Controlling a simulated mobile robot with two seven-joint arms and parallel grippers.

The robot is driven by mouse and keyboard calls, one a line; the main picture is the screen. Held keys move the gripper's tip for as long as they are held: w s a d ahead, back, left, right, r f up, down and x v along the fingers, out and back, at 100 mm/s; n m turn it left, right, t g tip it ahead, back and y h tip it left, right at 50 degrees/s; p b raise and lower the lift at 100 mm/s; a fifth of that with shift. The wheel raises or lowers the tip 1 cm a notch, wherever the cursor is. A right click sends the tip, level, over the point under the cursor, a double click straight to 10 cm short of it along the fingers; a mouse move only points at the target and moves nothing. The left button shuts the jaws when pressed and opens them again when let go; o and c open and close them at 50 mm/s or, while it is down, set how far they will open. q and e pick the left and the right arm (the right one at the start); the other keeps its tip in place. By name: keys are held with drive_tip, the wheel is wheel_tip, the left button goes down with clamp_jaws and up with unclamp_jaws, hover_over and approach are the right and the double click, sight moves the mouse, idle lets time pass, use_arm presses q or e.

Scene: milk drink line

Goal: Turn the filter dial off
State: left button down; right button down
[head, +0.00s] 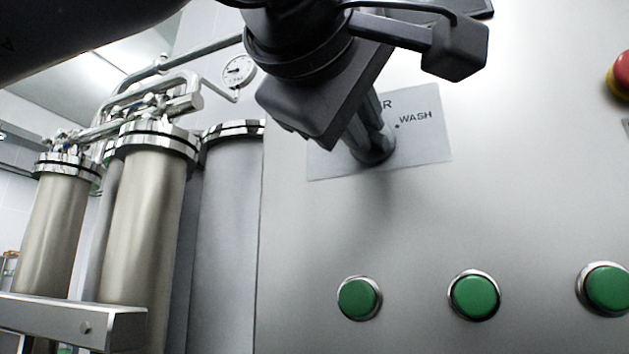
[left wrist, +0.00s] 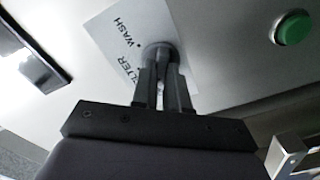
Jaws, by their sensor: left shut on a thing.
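The filter dial (head: 374,149) is a dark grey knob on a light label plate (head: 424,152) fixed to a metal panel. The plate reads "WASH" to the right of the dial, and other lettering is partly covered by my arm. My left gripper (head: 370,135) comes in from above and is shut on the dial. In the left wrist view the dial (left wrist: 158,50) sits between the two fingers (left wrist: 163,80), with "WASH" and part of "FILTER" readable on the plate (left wrist: 115,32). The dial's pointer and any off mark are hidden. My right gripper is in neither view.
Several green buttons (head: 474,296) line the panel (head: 330,240) below the dial. A red button (head: 622,70) is at the right edge. Steel filter cylinders (head: 148,220), pipes and a gauge (head: 238,71) stand to the left. A dark screen (left wrist: 30,50) shows in the wrist view.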

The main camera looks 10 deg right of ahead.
use_arm(q)
drive_tip(key=shift+n, duration=0.6)
drive_tip(key=c, duration=1.1)
unclamp_jaws()
drive_tip(key=shift+a, duration=0.1)
drive_tip(key=shift+c, duration=0.2)
drive_tip(key=b+v, duration=0.1)
drive_tip(key=v, duration=0.6)
